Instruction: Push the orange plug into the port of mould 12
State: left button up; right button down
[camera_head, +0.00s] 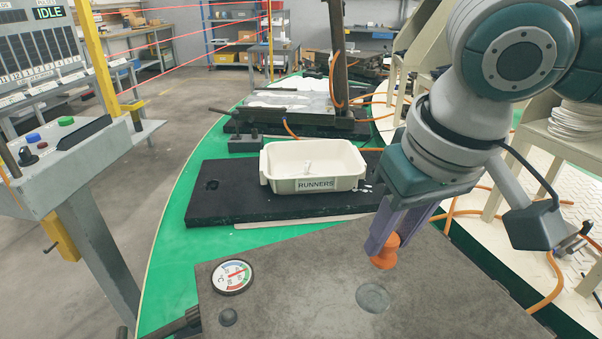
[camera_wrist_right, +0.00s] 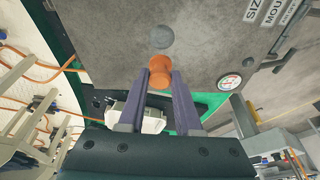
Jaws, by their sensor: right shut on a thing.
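The orange plug (camera_head: 386,251) is held between the purple fingers of my right gripper (camera_head: 387,240), which is shut on it. It hangs above the grey top of the mould (camera_head: 300,290), behind a round port (camera_head: 373,297) in the head view, and looks apart from it. In the right wrist view the plug (camera_wrist_right: 160,68) sits at the tips of my right gripper (camera_wrist_right: 160,80), and the round port (camera_wrist_right: 160,37) shows just beyond it. The number of the mould cannot be read. My left gripper is not in view.
A dial gauge (camera_head: 232,277) and a dark knob (camera_head: 228,317) sit on the mould. A cream bin labelled RUNNERS (camera_head: 350,183) stands on a black plate (camera_head: 225,205) behind. Orange hoses (camera_head: 452,213) run at the right. A control console (camera_head: 60,140) stands at the left.

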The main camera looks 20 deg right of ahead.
jog(key=shift+f+b, duration=1.55)
jog(key=shift+f, duration=2.25)
jog(key=c, duration=0.5)
grip_release()
jog(key=p+v, duration=0.2)
jog(key=v, duration=0.6)
jog(key=shift+r, duration=0.35)
jog(key=shift+s+r, duration=0.25)
jog(key=shift+r, duration=0.3)
